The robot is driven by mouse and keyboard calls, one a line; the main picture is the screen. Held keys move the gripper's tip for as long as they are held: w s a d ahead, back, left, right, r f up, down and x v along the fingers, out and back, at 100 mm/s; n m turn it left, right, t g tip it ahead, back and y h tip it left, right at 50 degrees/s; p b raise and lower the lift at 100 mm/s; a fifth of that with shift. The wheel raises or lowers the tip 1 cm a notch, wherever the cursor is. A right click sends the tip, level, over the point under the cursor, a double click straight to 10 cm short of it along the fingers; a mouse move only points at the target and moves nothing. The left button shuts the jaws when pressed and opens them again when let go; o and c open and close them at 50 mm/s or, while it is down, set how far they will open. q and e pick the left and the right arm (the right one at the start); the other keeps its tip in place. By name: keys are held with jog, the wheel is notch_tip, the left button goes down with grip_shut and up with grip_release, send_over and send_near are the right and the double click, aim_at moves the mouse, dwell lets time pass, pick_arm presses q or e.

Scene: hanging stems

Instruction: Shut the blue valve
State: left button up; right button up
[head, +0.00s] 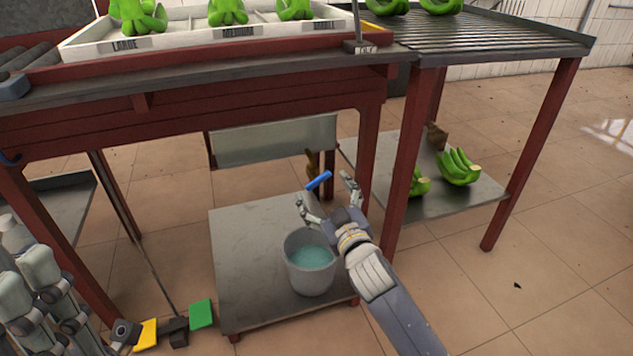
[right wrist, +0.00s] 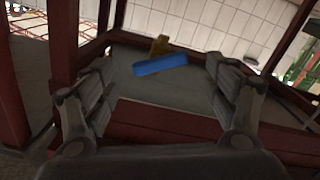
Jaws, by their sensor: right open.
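The blue valve handle (head: 319,180) is a short bar above the lower shelf, behind the grey bucket. It tilts up to the right in the head view. A brown-yellow valve body or pipe (head: 312,163) shows just behind it. My right gripper (head: 326,190) is open around the near side of the handle. In the right wrist view the blue handle (right wrist: 160,64) lies ahead, between the two open fingers and apart from them. The brass-coloured part (right wrist: 159,45) stands behind it. My left arm is at the lower left of the head view; its fingertips are not clearly shown.
A grey bucket (head: 311,268) with greenish water stands on the low metal shelf (head: 240,235). Red table legs (head: 402,150) stand right of the valve. Green bananas (head: 458,167) lie on another low shelf. Yellow and green pedals (head: 201,313) are on the floor at lower left.

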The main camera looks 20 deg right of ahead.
aim_at(319, 182)
jog(key=w+b, duration=0.1)
jog(key=w, duration=0.5)
jog(key=shift+a+b, duration=0.1)
jog(key=shift+b, duration=0.25)
jog(key=shift+s, duration=0.1)
jog(key=c, duration=1.1)
